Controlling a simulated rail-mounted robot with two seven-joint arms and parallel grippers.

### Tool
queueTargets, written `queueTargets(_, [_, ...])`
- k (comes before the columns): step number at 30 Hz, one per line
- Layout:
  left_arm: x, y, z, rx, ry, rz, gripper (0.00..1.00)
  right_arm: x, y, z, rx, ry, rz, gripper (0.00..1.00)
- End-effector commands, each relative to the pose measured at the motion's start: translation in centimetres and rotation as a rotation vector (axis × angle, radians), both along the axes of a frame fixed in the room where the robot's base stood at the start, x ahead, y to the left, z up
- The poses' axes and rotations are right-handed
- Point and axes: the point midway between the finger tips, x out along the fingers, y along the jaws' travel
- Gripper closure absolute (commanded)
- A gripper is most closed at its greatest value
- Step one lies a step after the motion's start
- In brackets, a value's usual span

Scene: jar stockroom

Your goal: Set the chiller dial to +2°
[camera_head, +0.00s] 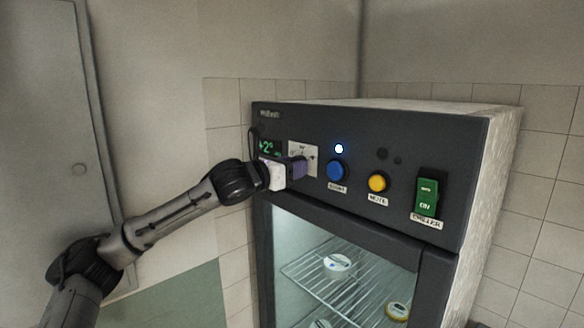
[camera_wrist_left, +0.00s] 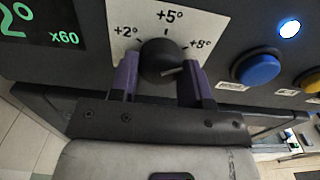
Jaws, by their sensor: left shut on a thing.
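The chiller dial is a dark round knob (camera_wrist_left: 162,60) on a white plate (camera_wrist_left: 205,25) marked +2°, +5° and +8°. In the wrist view my left gripper (camera_wrist_left: 161,82) has its two purple fingers on either side of the knob, shut on it. A short pale line shows on the knob's face, but I cannot tell which mark it points to. The green display (camera_head: 267,147) reads +2° in the head view. In the head view my left gripper (camera_head: 297,170) hides most of the dial. My right gripper is not in view.
Right of the dial are a blue button (camera_head: 337,170) under a lit blue-white lamp (camera_head: 339,149), a yellow button (camera_head: 377,183) and a green switch (camera_head: 427,197) showing ON. Below is the glass door with wire shelves (camera_head: 330,285) and jars (camera_head: 338,262) inside.

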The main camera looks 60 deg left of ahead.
Motion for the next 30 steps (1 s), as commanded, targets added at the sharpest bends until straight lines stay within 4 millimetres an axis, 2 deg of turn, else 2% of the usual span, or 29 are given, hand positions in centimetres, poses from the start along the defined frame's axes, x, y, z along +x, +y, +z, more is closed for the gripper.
queueTargets(11, [-0.02, -0.02, -0.02, -0.092, -0.019, 0.000, 0.80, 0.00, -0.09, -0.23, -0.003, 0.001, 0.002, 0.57])
queueTargets(30, [0.00, -0.12, 0.17, -0.662, -0.139, 0.000, 0.80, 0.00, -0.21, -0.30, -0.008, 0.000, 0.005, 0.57])
